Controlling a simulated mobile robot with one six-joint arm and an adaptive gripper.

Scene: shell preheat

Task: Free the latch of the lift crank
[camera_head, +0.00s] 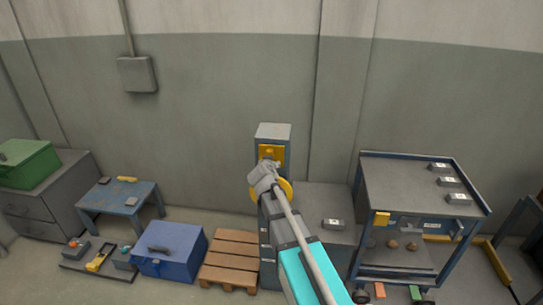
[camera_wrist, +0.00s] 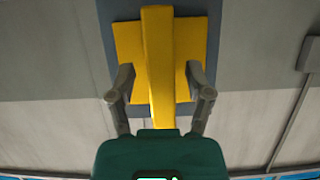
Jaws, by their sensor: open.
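A grey post (camera_head: 273,131) stands against the wall and carries a yellow plate (camera_head: 271,151). A round yellow part (camera_head: 286,189), partly hidden by my arm, sits lower on its front; I cannot tell whether this is the crank. My gripper (camera_head: 263,178) is in front of the post. In the wrist view, a yellow bar (camera_wrist: 159,40) stands out from the yellow plate (camera_wrist: 129,45). My gripper (camera_wrist: 160,80) is open, with one finger on each side of the bar and visible gaps to both. I cannot tell whether the bar is the latch.
A grey bench (camera_head: 325,205) with a small labelled block (camera_head: 333,224) adjoins the post. A blue-framed cart (camera_head: 405,175) stands to the right. A wooden pallet (camera_head: 232,257) and a blue chest (camera_head: 170,250) lie on the floor to the left.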

